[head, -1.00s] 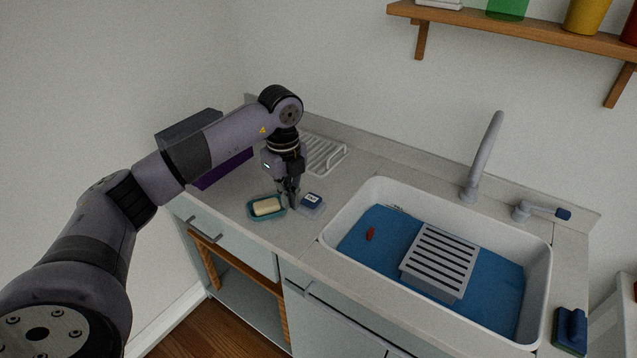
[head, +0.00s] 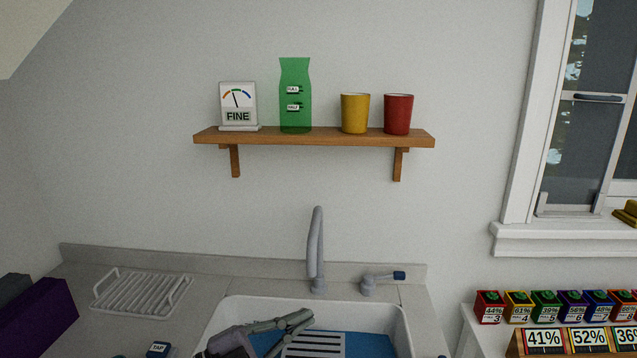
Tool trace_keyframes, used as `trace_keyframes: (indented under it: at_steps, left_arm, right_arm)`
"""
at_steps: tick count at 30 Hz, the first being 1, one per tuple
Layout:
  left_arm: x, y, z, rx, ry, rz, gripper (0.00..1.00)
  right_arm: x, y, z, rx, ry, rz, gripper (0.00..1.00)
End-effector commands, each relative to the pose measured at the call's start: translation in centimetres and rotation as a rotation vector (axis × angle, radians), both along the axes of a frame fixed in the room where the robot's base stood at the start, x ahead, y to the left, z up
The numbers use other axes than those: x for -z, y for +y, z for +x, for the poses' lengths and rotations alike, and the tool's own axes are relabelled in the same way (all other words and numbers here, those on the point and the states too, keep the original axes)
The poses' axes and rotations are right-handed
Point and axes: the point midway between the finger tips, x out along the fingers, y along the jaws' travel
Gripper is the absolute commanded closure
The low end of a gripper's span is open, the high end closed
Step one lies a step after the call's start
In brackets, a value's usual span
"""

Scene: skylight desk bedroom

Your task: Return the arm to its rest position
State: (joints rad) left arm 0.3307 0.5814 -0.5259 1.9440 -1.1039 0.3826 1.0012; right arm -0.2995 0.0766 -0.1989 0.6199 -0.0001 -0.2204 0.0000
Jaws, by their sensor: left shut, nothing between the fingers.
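My left gripper (head: 303,321) shows at the bottom of the head view, over the sink. It lies nearly sideways with its fingers pointing right, and it is shut and empty. The rest of my left arm is cut off by the lower edge of the picture. My right gripper is not in view.
The white sink (head: 400,325) holds a grey slatted rack (head: 315,345) on a blue bottom. A grey tap (head: 316,250) stands behind it. A white dish rack (head: 140,292) is at left. A wooden shelf (head: 320,138) holds a green carafe (head: 295,100), cups and a gauge.

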Motion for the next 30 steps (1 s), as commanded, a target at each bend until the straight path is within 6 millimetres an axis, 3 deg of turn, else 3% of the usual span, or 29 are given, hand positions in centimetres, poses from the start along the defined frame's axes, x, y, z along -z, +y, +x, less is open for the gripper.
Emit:
trace_keyframes:
  at_steps: [3,6,8,13,18,21,25,30]
  left_arm:
    - [-1.3,2.8,1.0,-0.222,0.060,-0.217,1.00]
    - [-0.3,6.6,1.8,-0.438,0.159,-0.342,1.00]
    - [1.3,9.0,2.0,-0.569,0.242,-0.392,1.00]
    - [9.0,15.1,-0.2,-0.915,0.560,-0.426,1.00]
    - [18.5,18.3,-6.9,-1.155,0.963,-0.313,1.00]
    - [22.2,18.7,-11.4,-1.216,1.160,-0.220,1.00]
    - [25.3,18.4,-16.7,-1.239,1.368,-0.104,1.00]
    - [27.6,17.6,-22.9,-1.219,1.587,0.033,1.00]
  right_arm:
    - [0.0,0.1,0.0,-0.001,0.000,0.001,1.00]
    - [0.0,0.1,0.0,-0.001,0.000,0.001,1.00]
    - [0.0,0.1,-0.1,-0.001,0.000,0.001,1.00]
    - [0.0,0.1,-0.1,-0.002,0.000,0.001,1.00]
    - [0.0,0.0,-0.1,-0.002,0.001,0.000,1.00]
    - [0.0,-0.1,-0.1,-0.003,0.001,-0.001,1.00]
    - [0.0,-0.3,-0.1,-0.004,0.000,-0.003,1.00]
    - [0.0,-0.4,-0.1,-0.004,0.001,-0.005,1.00]
